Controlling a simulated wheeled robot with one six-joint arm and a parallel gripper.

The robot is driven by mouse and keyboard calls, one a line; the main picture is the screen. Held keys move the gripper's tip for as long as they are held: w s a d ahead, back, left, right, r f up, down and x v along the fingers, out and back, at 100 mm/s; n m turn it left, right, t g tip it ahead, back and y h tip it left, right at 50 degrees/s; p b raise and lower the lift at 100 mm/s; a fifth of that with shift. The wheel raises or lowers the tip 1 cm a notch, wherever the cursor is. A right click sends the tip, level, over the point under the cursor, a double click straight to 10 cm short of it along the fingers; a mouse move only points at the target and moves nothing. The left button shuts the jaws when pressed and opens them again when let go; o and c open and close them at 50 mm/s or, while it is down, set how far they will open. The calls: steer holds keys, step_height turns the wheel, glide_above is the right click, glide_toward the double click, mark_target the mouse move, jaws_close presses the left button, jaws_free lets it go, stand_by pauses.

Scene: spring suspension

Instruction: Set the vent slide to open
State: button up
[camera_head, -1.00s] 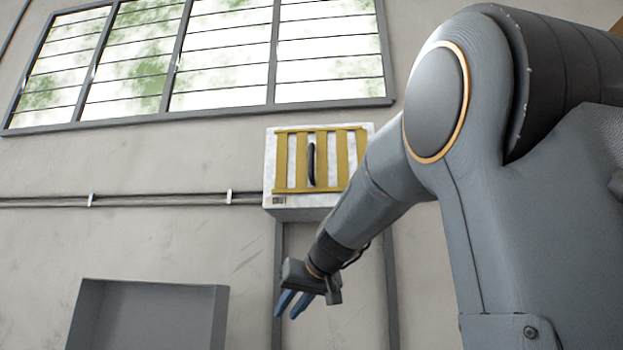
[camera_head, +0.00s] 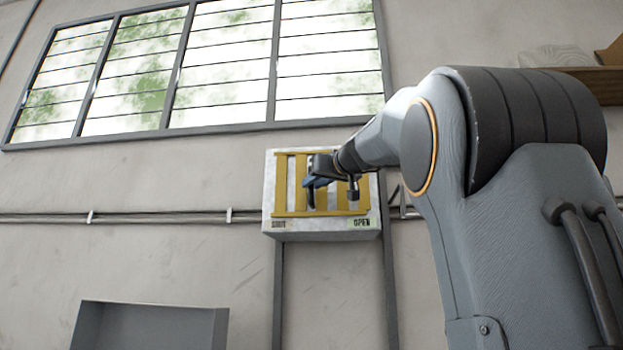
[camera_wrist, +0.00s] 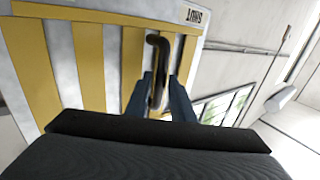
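The vent (camera_head: 322,236) is a white wall box with upright yellow slats. Its bottom edge has a SHUT label (camera_head: 279,225) at the left and an OPEN label (camera_head: 361,223) at the right. A black slide handle (camera_head: 311,198) stands upright left of the box's middle, partly hidden by my gripper in the head view. My gripper (camera_head: 309,184) is in front of the vent. In the wrist view, its blue fingers (camera_wrist: 162,92) are apart, with the handle (camera_wrist: 156,48) between them. Contact cannot be made out.
A louvred window (camera_head: 200,70) is above the vent. A conduit (camera_head: 150,217) runs along the wall to the left. A grey open box (camera_head: 150,325) is at the lower left. A shelf (camera_head: 606,84) is at the upper right.

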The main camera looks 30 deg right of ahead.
steer(key=shift+w+p, duration=0.35)
steer(key=shift+w, duration=0.75)
jaws_close()
